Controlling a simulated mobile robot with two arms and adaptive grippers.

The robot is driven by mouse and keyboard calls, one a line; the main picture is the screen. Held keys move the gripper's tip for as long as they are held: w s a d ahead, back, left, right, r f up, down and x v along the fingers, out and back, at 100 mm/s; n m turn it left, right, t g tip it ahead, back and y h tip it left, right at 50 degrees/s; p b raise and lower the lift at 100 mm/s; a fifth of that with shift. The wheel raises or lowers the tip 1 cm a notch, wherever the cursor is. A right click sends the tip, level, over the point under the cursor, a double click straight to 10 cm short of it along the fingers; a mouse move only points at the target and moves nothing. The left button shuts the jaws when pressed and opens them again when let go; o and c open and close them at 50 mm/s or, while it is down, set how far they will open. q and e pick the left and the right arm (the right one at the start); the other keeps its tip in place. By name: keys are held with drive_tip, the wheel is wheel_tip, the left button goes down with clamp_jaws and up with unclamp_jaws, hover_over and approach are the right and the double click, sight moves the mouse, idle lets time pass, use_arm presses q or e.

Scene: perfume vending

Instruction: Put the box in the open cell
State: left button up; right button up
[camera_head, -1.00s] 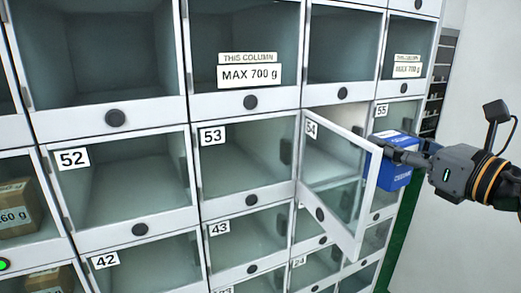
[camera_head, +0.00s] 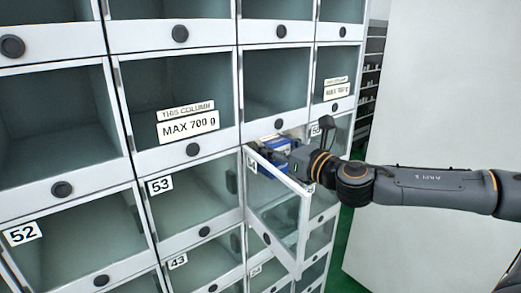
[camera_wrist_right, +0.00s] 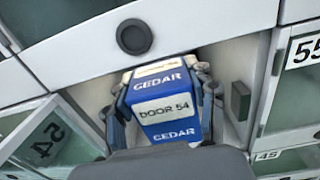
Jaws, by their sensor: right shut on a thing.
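The box is blue and white, marked "CEDAR" and "DOOR 54" in the right wrist view (camera_wrist_right: 165,122). My right gripper (camera_wrist_right: 160,105) is shut on it, one finger along each side. In the head view the box (camera_head: 272,146) shows partly at the mouth of cell 54, behind the top of its open door and partly hidden by my right gripper (camera_head: 283,155). The door of cell 54 (camera_head: 280,215) is a glass panel in a white frame, swung out toward me. My left gripper is in neither view.
Cell 53 (camera_head: 195,195) to the left and the cells above are closed with glass doors. Cell 55's door (camera_wrist_right: 300,85) is just right of the opening. The open door 54 stands out below my right arm. A white wall (camera_head: 450,80) is at the right.

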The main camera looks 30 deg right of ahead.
drive_tip(key=w+f+p, duration=0.1)
drive_tip(key=f, duration=0.1)
drive_tip(key=w+f+p, duration=0.3)
drive_tip(key=f, duration=0.1)
drive_tip(key=shift+w+a+f+p, duration=0.25)
drive_tip(key=shift+w+a+p, duration=0.05)
drive_tip(key=shift+w+p, duration=0.05)
drive_tip(key=shift+f, duration=0.2)
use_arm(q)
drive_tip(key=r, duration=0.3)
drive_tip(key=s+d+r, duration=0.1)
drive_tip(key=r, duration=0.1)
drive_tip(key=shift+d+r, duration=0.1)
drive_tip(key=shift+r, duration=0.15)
use_arm(e)
drive_tip(key=shift+w+f, duration=0.1)
drive_tip(key=shift+f, duration=0.15)
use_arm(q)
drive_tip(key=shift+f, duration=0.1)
use_arm(e)
drive_tip(key=o, duration=1.3)
drive_tip(key=shift+c, duration=0.2)
